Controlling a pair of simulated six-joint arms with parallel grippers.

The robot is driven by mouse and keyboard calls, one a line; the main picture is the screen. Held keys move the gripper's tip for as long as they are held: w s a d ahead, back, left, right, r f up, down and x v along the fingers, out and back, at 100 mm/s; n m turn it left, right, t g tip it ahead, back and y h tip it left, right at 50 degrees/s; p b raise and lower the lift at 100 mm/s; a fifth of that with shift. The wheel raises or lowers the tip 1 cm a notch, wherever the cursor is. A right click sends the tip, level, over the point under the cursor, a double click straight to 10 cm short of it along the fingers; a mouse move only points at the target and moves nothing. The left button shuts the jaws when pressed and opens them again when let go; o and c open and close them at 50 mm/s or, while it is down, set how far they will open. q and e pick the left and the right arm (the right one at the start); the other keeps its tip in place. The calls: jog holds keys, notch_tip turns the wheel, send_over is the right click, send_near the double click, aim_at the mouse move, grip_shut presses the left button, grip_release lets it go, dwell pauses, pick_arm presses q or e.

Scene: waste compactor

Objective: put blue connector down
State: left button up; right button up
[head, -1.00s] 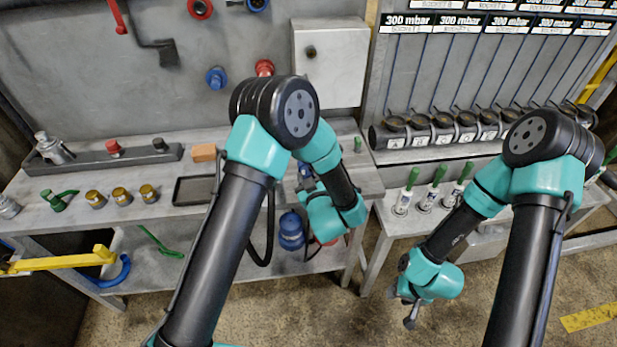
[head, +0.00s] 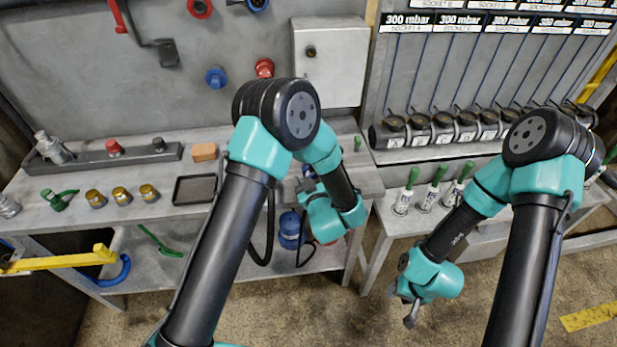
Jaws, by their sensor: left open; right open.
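A small blue piece (head: 308,171) shows on the bench top just beyond my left gripper (head: 304,187). It is partly hidden by my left arm, so I cannot tell whether it touches the fingers. The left gripper is open at the bench's right part, mostly covered by its own wrist. A blue round connector (head: 215,77) sits on the grey back wall. My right gripper (head: 410,313) is open and empty, hanging low over the floor in front of the right-hand bench.
A black tray (head: 194,190), an orange-brown block (head: 204,152) and several brass fittings (head: 120,195) lie on the left bench. A blue canister (head: 291,230) stands on the lower shelf. Green-topped tubes (head: 433,188) stand on the right bench. A yellow bar (head: 60,262) juts in from the left.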

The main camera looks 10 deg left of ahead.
pick_arm(q)
jog(key=shift+r, duration=0.15)
jog(key=v, duration=1.2)
